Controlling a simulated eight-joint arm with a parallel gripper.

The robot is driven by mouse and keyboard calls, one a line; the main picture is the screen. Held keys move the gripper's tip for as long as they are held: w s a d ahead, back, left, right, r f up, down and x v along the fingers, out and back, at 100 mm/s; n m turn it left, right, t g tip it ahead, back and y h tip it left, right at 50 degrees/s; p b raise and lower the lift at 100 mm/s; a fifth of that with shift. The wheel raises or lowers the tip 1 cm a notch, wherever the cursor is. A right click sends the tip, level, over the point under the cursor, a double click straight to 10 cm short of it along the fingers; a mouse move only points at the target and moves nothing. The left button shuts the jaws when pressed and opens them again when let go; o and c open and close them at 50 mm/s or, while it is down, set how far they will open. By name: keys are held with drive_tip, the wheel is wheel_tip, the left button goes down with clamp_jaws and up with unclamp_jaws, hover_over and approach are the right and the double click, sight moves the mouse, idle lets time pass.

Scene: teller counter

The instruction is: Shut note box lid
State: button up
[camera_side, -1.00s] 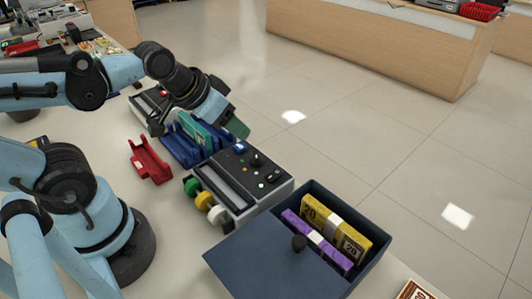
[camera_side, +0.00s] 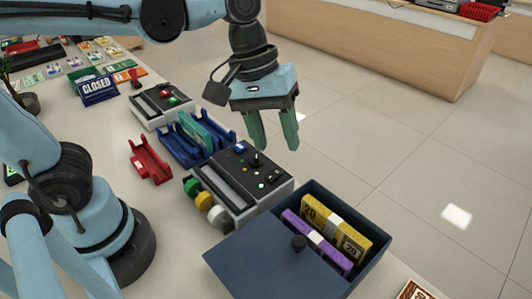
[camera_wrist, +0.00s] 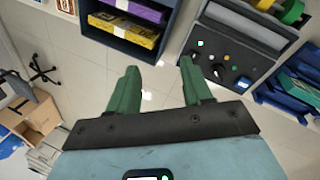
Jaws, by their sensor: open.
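The dark blue note box (camera_side: 366,268) stands at the front right of the counter. A yellow note bundle (camera_side: 336,228) and a purple one (camera_side: 317,242) show inside. In the wrist view the box (camera_wrist: 169,40) is at the top, with both bundles visible; the lid is not clearly seen there. My gripper (camera_side: 273,143) is open and empty, green fingers pointing down, above and behind the box. Its fingers also show in the wrist view (camera_wrist: 160,70).
A grey device with knobs and coloured rolls (camera_side: 240,181) stands just behind the box. Blue trays (camera_side: 181,146) and a red holder (camera_side: 150,160) are farther left. A brown-edged item (camera_side: 417,291) lies right of the box. Open floor lies beyond the counter.

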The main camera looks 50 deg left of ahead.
sight(299, 240)
drive_tip(key=s+d+r+n+g, duration=0.2)
drive_tip(key=d+n+g, duration=0.15)
drive_tip(key=d, duration=0.45)
drive_tip(key=shift+g, duration=0.45)
drive_tip(key=x, duration=1.1)
drive_tip(key=shift+d+f, duration=0.3)
drive_tip(key=shift+d, duration=0.15)
clamp_jaws()
